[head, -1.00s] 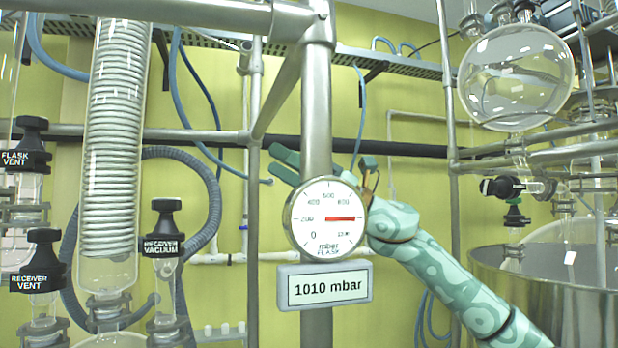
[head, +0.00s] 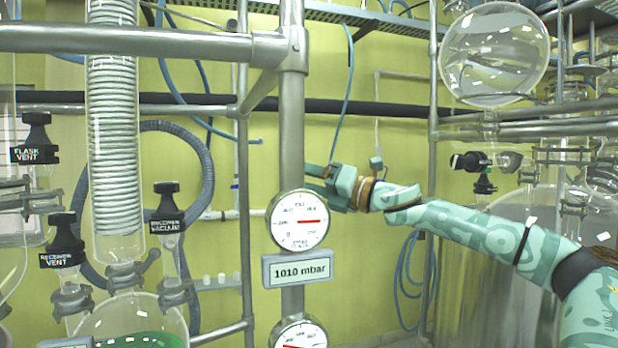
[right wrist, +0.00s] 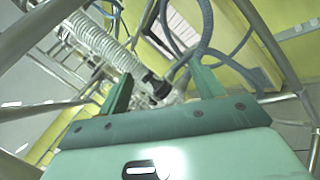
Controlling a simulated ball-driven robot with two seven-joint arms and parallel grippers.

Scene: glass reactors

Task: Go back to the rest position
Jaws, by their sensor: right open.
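My right gripper (head: 314,178) is in the middle of the head view, on a teal patterned arm that comes in from the right. Its fingertips are close to the vertical steel post (head: 292,125), just above and right of the round gauge (head: 300,220). In the right wrist view its two green fingers (right wrist: 161,78) stand wide apart with nothing held between them. A black knob (right wrist: 157,85) shows in the gap, apparently beyond the fingers. My left gripper is not in view.
Black valve knobs for receiver vacuum (head: 167,210), receiver vent (head: 64,240) and flask vent (head: 37,140) are at left. A round glass flask (head: 494,55) hangs at upper right, above a large vessel (head: 478,280).

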